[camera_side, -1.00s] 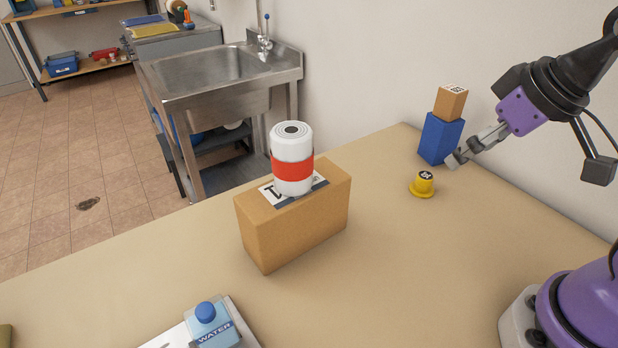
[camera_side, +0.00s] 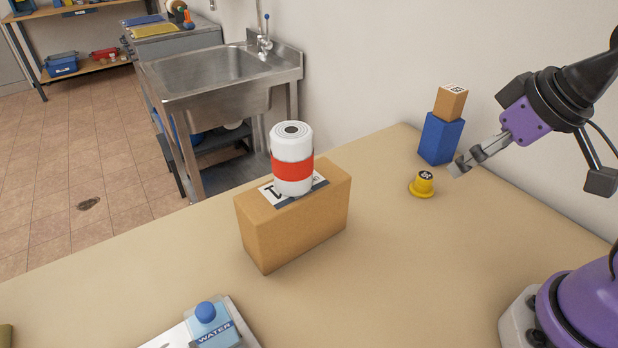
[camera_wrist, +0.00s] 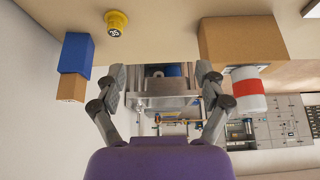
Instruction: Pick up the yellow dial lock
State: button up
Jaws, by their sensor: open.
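The yellow dial lock (camera_side: 422,184) stands on the tan table, with a dark marked face on top. In the wrist view the yellow dial lock (camera_wrist: 116,23) is at the upper left, outside the space between the fingers. My gripper (camera_side: 463,166) is a little right of the lock and above the table, apart from it. In the wrist view my gripper (camera_wrist: 160,72) has its fingers spread wide, with nothing between them.
A blue block (camera_side: 440,138) with a small cardboard box (camera_side: 451,103) on top stands behind the lock, near the wall. A large cardboard box (camera_side: 295,222) carries a white-and-red roll (camera_side: 292,160) to the left. A water carton (camera_side: 212,325) lies at the front. The table's middle right is clear.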

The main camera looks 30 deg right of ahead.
jog(key=shift+c, duration=0.6)
jog(key=n+g+y, duration=0.1)
jog(key=n, duration=0.2)
send_near(427, 175)
jog(key=x, duration=0.4)
jog(key=shift+w+f, duration=0.1)
jog(key=shift+w, duration=0.3)
jog(key=x, duration=0.5)
jog(key=shift+s+a+f, duration=0.15)
jog(key=shift+f, duration=0.3)
grip_shut()
